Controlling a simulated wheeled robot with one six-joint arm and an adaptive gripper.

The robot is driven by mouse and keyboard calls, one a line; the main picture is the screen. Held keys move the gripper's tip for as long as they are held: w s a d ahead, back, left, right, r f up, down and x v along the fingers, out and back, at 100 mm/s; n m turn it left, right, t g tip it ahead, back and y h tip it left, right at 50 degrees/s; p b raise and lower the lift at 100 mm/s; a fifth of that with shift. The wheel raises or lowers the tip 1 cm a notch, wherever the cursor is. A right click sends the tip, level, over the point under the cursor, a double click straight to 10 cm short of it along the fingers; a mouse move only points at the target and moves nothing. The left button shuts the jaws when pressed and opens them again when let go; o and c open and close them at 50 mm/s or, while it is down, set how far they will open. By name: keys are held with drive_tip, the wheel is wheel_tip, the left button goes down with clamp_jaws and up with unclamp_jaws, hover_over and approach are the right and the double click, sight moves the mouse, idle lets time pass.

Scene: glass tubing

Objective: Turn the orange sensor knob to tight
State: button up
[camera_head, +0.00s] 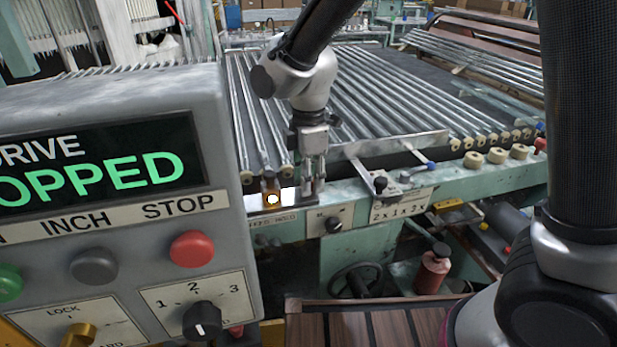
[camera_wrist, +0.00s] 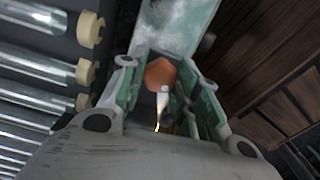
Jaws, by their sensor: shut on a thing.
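The orange sensor knob (camera_wrist: 160,74) shows in the wrist view between the two fingers of my gripper (camera_wrist: 164,86), with a small pale spot below it. My gripper is shut on it. In the head view my gripper (camera_head: 312,190) points down at the front rail of the machine, beside a small amber sensor block with a bright light (camera_head: 272,198). The knob cannot be made out behind the fingers there. Its pointer and any tight marking are not readable.
Glass tubes (camera_head: 350,100) lie on the bed behind my gripper. A small black knob (camera_head: 333,224) and a clamp lever (camera_head: 381,185) are on the rail to the right.

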drive_tip(key=shift+m, duration=0.3)
drive_tip(key=m, duration=0.6)
drive_tip(key=shift+m, duration=0.3)
drive_tip(key=m, duration=0.3)
drive_tip(key=shift+m, duration=0.3)
drive_tip(key=m, duration=0.3)
drive_tip(key=shift+m, duration=0.3)
drive_tip(key=m, duration=1.3)
drive_tip(key=shift+m, duration=0.4)
drive_tip(key=o, duration=1.1)
drive_tip(key=shift+c, duration=0.2)
